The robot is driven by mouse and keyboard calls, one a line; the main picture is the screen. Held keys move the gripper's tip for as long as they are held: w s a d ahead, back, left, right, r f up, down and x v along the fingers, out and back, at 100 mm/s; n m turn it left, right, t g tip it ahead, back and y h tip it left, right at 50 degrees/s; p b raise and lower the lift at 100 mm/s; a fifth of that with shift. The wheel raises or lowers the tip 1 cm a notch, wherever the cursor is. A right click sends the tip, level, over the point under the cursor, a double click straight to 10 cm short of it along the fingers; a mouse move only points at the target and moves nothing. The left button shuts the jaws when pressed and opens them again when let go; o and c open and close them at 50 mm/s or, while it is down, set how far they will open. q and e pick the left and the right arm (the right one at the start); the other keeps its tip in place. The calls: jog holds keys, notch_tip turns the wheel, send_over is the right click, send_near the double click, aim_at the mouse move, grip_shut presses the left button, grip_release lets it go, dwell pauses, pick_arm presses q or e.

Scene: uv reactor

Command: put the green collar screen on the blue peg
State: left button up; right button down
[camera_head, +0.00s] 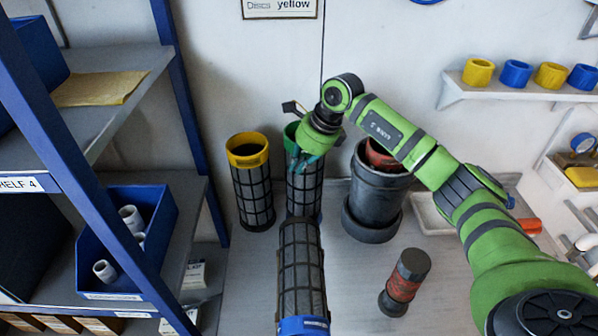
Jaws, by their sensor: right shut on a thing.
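The green collar screen (304,190) is a dark mesh cylinder with a green rim, upright at the back of the bench. My right gripper (301,152) comes down over its rim from above and is shut on it. The gripper and wrist hide part of the green collar, and another screen in front hides its foot. I cannot tell whether it touches the bench. A blue arc (427,1) is cut off at the top edge of the head view; I cannot tell whether it belongs to the blue peg. My left gripper is not in view.
A yellow collar screen (252,185) stands close on the left. A blue collar screen (302,270) is in front. A dark pot (377,190) and a small dark-and-red cylinder (404,283) stand to the right. Blue-framed shelving (178,90) bounds the left side.

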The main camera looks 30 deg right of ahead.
notch_tip(320, 180, down, 3)
jog(key=shift+s+a+r+p, duration=0.1)
jog(key=shift+p, duration=0.25)
jog(key=c, duration=1.4)
grip_release()
jog(key=shift+o, duration=0.2)
jog(key=shift+s, duration=0.1)
jog(key=b+v, duration=0.3)
jog(key=v, duration=0.9)
